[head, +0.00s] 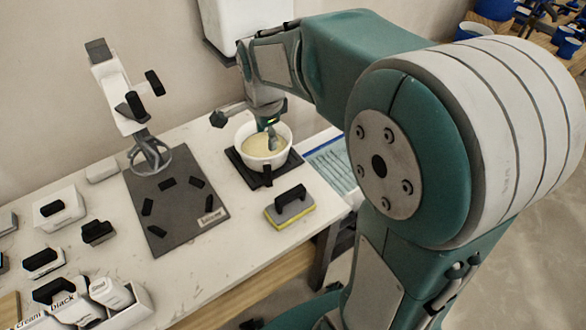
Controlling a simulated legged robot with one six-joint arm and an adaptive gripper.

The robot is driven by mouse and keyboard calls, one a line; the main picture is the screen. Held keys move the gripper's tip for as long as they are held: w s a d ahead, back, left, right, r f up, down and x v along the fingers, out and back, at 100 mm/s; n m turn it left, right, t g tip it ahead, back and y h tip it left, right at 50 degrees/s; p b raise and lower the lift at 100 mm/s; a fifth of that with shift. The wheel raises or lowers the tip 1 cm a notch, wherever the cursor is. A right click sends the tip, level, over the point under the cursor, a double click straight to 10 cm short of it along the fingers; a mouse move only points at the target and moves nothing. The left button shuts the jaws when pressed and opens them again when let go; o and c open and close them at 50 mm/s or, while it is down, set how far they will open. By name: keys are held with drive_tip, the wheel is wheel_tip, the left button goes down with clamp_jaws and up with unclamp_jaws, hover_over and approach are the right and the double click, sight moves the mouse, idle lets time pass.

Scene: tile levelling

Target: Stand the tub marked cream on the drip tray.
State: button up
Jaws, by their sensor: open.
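My gripper (272,136) points down over a white round tub (286,152) that holds pale cream-coloured material. The fingertips overlap its mouth in the head view; I cannot tell whether they touch it. The tub stands upright on a square black base (238,160), and no marking on it is readable. I cannot tell which surface is the drip tray.
A grey and yellow sponge-like block (290,212) with a black handle lies in front. A blue-lined tray (338,165) is at the right.

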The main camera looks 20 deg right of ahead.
drive_tip(key=s+r+n+t, duration=0.2)
drive_tip(key=s+n, duration=0.6)
drive_tip(key=s, duration=0.1)
drive_tip(key=s+r+n+t, duration=0.2)
drive_tip(key=s+r+n, duration=0.1)
drive_tip(key=s+n, duration=0.5)
drive_tip(key=shift+s+r+n, duration=0.35)
drive_tip(key=shift+s+n, duration=0.05)
drive_tip(key=shift+s, duration=0.4)
